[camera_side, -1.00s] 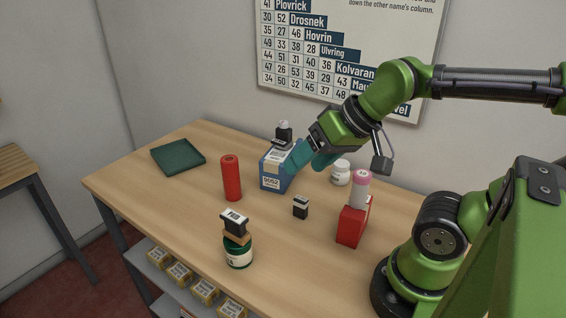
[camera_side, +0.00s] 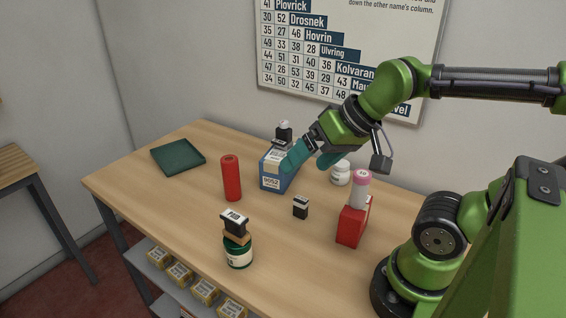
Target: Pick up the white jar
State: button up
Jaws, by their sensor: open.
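The white jar (camera_side: 341,173) stands upright on the wooden counter, right of the blue box and behind the red box. My gripper (camera_side: 308,163) has teal fingers and is open. It hangs above the counter to the left of the jar, with one finger in front of the blue box in the picture. The other finger is close to the jar's left side in the picture. I cannot tell whether it touches the jar. Nothing shows between the fingers.
A red box (camera_side: 352,222) bears a pink-and-white bottle (camera_side: 359,188).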

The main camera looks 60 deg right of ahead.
jog(key=w+d+f+m+g+h, duration=0.1)
jog(key=w+d+f+m, duration=0.1)
jog(key=d, duration=0.3)
jog(key=n+g, duration=0.5)
jog(key=n, duration=0.8)
send_near(342, 163)
jog(key=f, duration=0.5)
jog(key=w+a+f, duration=0.1)
jog(key=f, duration=0.1)
jog(key=shift+a+f, duration=0.1)
jog(key=shift+f, duration=0.05)
jog(key=shift+w+f, duration=0.1)
jog(key=shift+f, duration=2.5)
jog(key=c, duration=1.2)
